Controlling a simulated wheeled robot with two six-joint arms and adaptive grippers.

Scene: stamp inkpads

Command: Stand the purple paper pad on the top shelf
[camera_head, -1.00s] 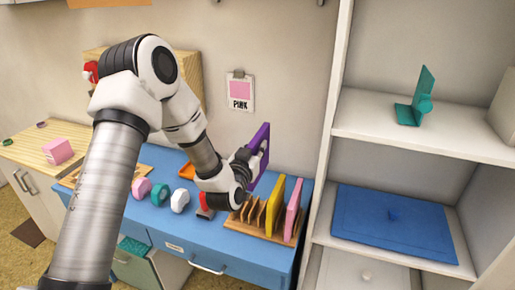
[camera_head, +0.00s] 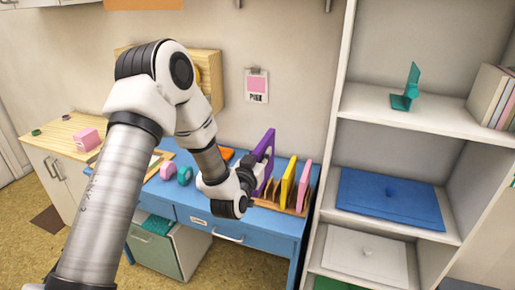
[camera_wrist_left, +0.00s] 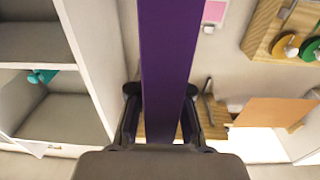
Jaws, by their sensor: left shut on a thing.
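My left gripper (camera_head: 250,178) is shut on the purple paper pad (camera_head: 266,147), which is upright above and behind the rack's left part. In the left wrist view the purple pad (camera_wrist_left: 168,60) runs edge-on between the two fingers of the left gripper (camera_wrist_left: 160,105). The upper shelf (camera_head: 375,105) in view, on the white shelf unit at the right, holds a teal bookend (camera_head: 408,90) standing upright. Whether the pad touches the rack is hard to tell. My right gripper is not in view.
A wooden rack (camera_head: 272,206) on the blue desk (camera_head: 200,205) holds a yellow pad (camera_head: 288,182) and a pink pad (camera_head: 303,188). Books (camera_head: 495,97) stand at the upper shelf's right end. The white side panel (camera_head: 335,130) stands between desk and shelves.

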